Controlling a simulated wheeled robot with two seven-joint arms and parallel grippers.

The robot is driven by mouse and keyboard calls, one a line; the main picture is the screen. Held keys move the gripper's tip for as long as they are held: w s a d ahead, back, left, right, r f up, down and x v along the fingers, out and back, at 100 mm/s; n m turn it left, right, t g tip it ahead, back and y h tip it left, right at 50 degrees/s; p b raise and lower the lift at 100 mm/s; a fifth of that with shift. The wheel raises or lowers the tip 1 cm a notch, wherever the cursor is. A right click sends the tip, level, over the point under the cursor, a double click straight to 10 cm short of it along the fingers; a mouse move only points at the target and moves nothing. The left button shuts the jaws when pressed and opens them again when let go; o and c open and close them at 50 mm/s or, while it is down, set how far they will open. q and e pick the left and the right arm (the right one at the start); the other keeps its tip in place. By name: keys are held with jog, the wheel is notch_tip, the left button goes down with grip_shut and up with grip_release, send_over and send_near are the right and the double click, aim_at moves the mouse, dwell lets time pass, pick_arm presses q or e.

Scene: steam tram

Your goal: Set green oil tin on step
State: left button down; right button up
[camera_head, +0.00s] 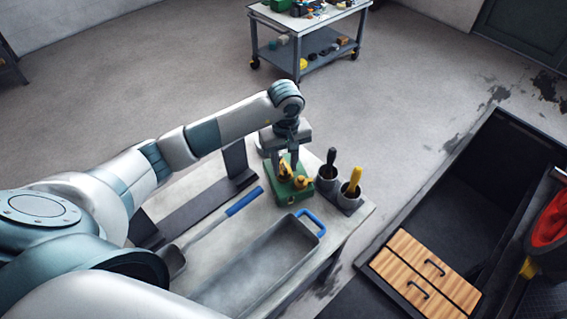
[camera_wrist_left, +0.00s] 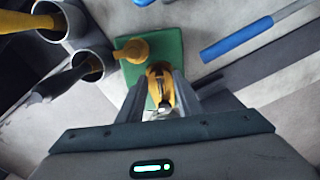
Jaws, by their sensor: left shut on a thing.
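The green oil tin (camera_head: 293,205) has a yellow handle and a yellow cap on top. It stands on the grey table near its far edge. It also shows in the left wrist view (camera_wrist_left: 172,47). My left gripper (camera_head: 291,168) comes down from above and is shut on the tin's yellow handle (camera_wrist_left: 160,84). A step is not clearly identifiable; a wooden slatted surface with two dark handles (camera_head: 414,257) lies low at the right, beside a dark recess. My right gripper is not in view.
Two cups with a black-handled and a yellow-handled tool (camera_head: 350,190) stand just right of the tin. A metal tray with a blue handle (camera_head: 270,258) and a blue-handled shovel (camera_head: 213,225) lie on the table. A cart (camera_head: 305,47) stands behind on open floor.

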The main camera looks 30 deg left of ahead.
pick_arm(q)
jog(key=shift+f, duration=0.65)
jog(key=shift+f, duration=0.25)
jog(key=c, duration=1.3)
grip_release()
jog(key=shift+o, duration=0.2)
jog(key=shift+r, duration=0.15)
jog(key=shift+r, duration=0.1)
notch_tip(320, 180, up, 10)
jog(key=b, duration=0.4)
jog(key=shift+r+b, duration=0.15)
jog(key=shift+b, duration=0.25)
jog(key=shift+r, duration=0.8)
